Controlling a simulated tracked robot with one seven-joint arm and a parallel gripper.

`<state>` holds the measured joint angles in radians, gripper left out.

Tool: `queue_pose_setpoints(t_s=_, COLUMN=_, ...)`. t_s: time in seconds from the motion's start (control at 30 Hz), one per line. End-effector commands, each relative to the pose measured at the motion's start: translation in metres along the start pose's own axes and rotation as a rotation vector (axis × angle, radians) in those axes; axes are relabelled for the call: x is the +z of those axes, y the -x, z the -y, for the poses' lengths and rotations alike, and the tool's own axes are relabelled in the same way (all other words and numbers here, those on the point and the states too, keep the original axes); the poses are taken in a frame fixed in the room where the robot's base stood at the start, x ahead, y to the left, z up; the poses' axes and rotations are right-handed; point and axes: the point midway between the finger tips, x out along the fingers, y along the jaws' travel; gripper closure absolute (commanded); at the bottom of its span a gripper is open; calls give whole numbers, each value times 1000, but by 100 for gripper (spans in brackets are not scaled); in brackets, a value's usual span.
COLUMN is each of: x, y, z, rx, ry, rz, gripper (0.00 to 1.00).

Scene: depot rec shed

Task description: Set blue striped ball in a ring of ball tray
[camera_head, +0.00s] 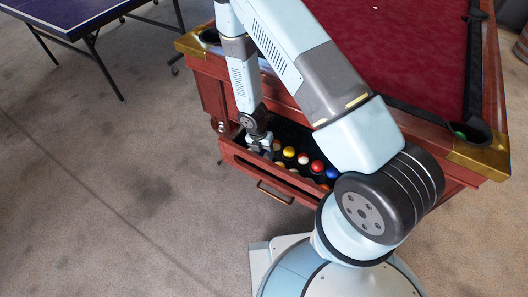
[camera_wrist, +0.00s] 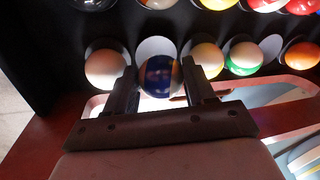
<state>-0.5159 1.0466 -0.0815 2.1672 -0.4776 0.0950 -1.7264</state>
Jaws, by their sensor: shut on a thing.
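The blue striped ball (camera_wrist: 158,76), dark blue with a lighter stripe, is between the two fingers of my gripper (camera_wrist: 158,84) in the wrist view. My gripper is shut on it. The ball tray (camera_wrist: 136,20) is black with pale round rings, most of them holding balls. A pale ring (camera_wrist: 156,46) shows just behind the held ball, partly hidden by it; I cannot tell the ball's height over it. In the head view my gripper (camera_head: 260,145) is down at the left end of the open drawer, and the held ball cannot be made out there.
A white ball (camera_wrist: 105,68) sits close left of my fingers, and a yellow-and-white ball (camera_wrist: 207,60) close right. A green-and-white ball (camera_wrist: 244,58) is farther right. The wooden drawer (camera_head: 262,176) sticks out from the pool table (camera_head: 390,50). Grey carpet (camera_head: 110,190) is clear at left.

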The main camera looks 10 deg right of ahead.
Motion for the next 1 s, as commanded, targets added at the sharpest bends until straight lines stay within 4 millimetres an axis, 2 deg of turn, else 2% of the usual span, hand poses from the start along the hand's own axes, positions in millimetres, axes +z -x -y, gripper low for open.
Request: queue_pose_setpoints(t_s=1.0, x=0, y=-12, z=-2, rx=-1, ry=1, rz=0, gripper=80)
